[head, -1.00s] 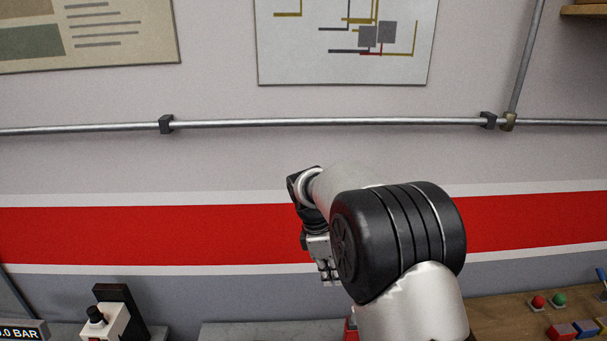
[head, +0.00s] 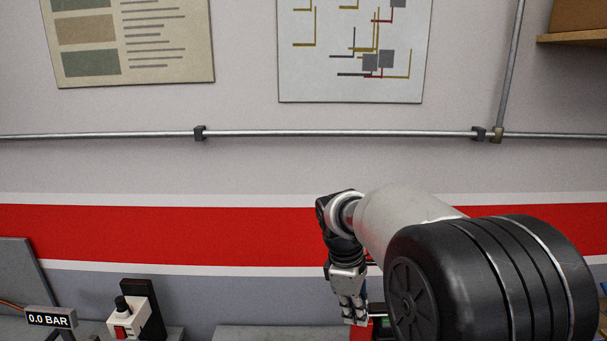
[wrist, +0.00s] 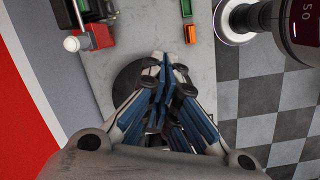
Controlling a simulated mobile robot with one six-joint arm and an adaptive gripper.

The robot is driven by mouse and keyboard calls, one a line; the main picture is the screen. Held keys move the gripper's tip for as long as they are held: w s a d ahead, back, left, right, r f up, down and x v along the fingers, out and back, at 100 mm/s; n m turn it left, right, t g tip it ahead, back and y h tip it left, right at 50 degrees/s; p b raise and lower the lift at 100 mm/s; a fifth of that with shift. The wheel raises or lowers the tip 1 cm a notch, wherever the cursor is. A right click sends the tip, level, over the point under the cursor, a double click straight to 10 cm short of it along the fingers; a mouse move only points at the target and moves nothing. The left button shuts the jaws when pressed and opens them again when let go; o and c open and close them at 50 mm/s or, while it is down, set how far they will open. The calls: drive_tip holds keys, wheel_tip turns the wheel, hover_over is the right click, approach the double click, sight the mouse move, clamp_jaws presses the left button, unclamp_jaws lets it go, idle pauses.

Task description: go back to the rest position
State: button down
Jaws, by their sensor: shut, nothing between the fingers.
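My gripper (head: 355,318) hangs pointing down in front of the wall, low in the middle of the head view. In the wrist view my gripper (wrist: 168,70) has its blue-lined fingers drawn together with nothing between them. Below the fingers the wrist view shows a grey bench top (wrist: 110,68) with a dark round patch partly hidden behind the gripper. The gripper appears apart from the bench; the exact gap cannot be told.
A 0.0 BAR display (head: 50,318) and a white box with a black knob (head: 130,318) stand at lower left. Small green and orange blocks (wrist: 190,34) lie on the bench. A checkered floor (wrist: 265,100) lies beyond its edge. A pipe (head: 340,133) crosses the wall.

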drive_tip(key=s+d+f+m+t+y+b, duration=0.1)
drive_tip(key=s+d+m+t+b, duration=0.2)
drive_tip(key=s+m+b, duration=1)
drive_tip(key=s+f+b, duration=0.1)
drive_tip(key=s+f, duration=0.3)
drive_tip(key=s, duration=0.4)
drive_tip(key=s+f+t+y+b, duration=0.1)
drive_tip(key=s+f+b, duration=0.1)
drive_tip(key=s+f, duration=0.3)
drive_tip(key=s, duration=0.3)
drive_tip(key=shift+f, duration=0.2)
